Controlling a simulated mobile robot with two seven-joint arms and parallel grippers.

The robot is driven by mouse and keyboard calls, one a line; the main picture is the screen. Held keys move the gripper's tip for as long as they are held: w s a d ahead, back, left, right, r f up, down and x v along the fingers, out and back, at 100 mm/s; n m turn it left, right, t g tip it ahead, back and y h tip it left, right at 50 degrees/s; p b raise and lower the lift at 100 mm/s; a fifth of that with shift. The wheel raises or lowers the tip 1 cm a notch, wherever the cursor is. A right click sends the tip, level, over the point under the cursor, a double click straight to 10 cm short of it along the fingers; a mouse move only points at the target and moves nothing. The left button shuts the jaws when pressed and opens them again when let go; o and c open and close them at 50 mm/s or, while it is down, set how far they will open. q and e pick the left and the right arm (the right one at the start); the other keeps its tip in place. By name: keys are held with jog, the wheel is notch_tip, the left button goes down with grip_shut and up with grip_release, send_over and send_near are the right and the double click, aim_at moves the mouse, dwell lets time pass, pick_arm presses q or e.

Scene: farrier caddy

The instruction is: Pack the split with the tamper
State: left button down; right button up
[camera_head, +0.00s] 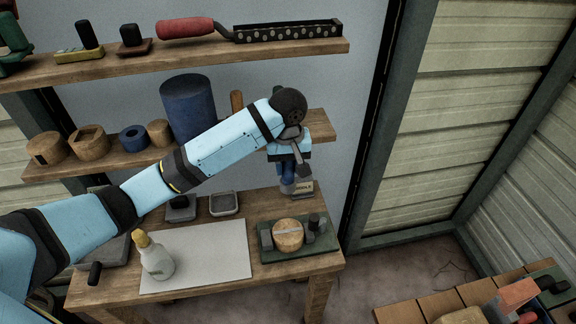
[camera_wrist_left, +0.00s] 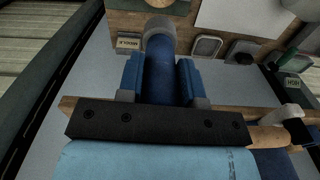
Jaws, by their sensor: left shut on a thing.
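The round wooden piece with a pale line across its top, which looks like the split (camera_head: 288,235), sits on a green tray (camera_head: 268,256) at the right end of the bench. My left gripper (camera_head: 288,172) is above and behind that tray, pointing down. It is shut on a blue cylinder with a grey rounded end, which looks like the tamper (camera_wrist_left: 158,72). In the left wrist view the blue fingers lie on both sides of it, and its grey end points away from the gripper. Whether that end touches anything is unclear. My right gripper is not in view.
A bottle with a yellow cap (camera_head: 156,260) stands on a white sheet (camera_head: 210,262). A grey dish (camera_head: 223,204) and a small labelled block (camera_head: 303,189) sit behind. Shelves with a blue cylinder (camera_head: 188,105) and a red-handled tool (camera_head: 185,28) rise beyond the arm.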

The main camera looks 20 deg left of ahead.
pick_arm(q)
jog(key=shift+r, duration=0.3)
jog(key=shift+r, duration=1.95)
